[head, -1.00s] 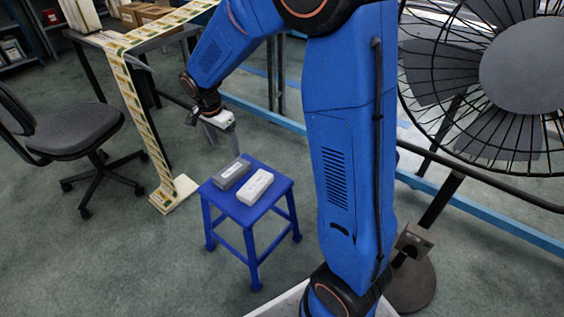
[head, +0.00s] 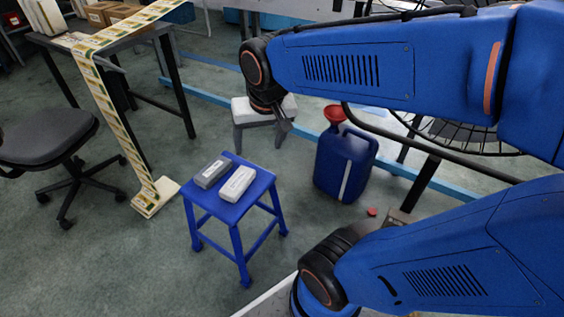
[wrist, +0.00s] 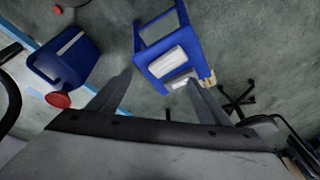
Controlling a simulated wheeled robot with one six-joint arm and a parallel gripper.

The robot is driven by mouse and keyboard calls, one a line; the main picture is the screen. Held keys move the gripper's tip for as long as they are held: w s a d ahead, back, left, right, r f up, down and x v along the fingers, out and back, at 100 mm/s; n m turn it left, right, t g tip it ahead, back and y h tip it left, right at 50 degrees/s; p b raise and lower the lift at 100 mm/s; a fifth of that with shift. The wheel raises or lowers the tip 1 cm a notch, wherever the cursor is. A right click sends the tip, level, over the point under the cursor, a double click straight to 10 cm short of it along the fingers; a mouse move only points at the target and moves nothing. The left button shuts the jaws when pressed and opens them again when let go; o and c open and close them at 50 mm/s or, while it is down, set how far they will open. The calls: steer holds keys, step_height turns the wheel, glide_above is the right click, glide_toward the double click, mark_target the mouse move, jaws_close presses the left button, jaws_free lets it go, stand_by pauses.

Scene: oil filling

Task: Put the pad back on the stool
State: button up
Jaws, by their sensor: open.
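The blue stool (head: 228,212) stands on the floor at centre left in the head view. A grey pad-like block (head: 212,172) and a white one (head: 237,184) lie side by side on its seat. I cannot tell which one is the pad. My gripper (head: 260,146) hangs behind and right of the stool, apart from it, fingers down, open and empty. In the wrist view, the stool (wrist: 145,67) shows ahead of the open fingers (wrist: 158,78). The white block (wrist: 167,62) lies on it, with the other block (wrist: 181,82) partly behind a finger.
A blue jug (head: 343,165) with a red funnel (head: 334,113) stands right of the gripper. A small red cap (head: 372,212) lies near it. An office chair (head: 45,142) and a table (head: 150,38) with a hanging strip (head: 120,125) are at left.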

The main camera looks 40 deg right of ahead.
steer(key=s+n+t, duration=0.1)
steer(key=s+n, duration=0.2)
steer(key=s, duration=0.5)
steer(key=shift+s+d+f+n, duration=0.25)
steer(key=shift+s+d+n, duration=0.05)
steer(key=shift+s+d, duration=0.1)
